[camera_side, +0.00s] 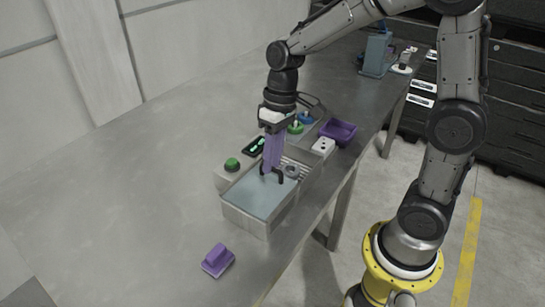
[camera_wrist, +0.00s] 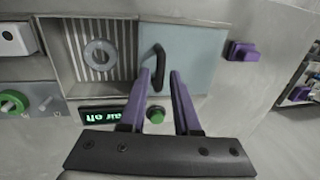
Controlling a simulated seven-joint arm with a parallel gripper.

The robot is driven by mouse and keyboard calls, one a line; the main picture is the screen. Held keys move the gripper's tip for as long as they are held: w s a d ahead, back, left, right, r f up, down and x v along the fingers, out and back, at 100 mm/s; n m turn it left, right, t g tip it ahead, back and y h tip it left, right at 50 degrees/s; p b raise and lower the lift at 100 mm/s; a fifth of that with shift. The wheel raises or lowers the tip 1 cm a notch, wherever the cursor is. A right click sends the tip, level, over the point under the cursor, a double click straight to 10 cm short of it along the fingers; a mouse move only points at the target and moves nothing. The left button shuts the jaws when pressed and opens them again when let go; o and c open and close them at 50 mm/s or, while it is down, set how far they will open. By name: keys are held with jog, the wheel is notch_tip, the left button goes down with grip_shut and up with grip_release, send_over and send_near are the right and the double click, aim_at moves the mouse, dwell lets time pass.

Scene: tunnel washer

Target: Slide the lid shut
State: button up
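The lid (camera_wrist: 188,62) is a flat pale blue-grey panel with a dark bar handle (camera_wrist: 158,62). In the side view the lid (camera_side: 258,197) covers the near part of a grey metal box (camera_side: 246,222). The box's far part is open, showing a ribbed floor and a grey ring (camera_wrist: 100,55), which also shows in the side view (camera_side: 291,171). My gripper (camera_wrist: 161,74), with two purple fingers, is at the handle. Its fingertips are apart, one on each side of the handle's lower end in the wrist view, with small gaps. Contact cannot be told.
A green button (camera_side: 232,163) and a lit display (camera_side: 254,146) stand along the box's left side. A white block (camera_side: 323,147) and a purple tray (camera_side: 338,131) are beyond the box. A purple block (camera_side: 217,260) lies nearer on the table. The table's left side is clear.

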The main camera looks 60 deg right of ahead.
grip_shut()
dwell(1.1)
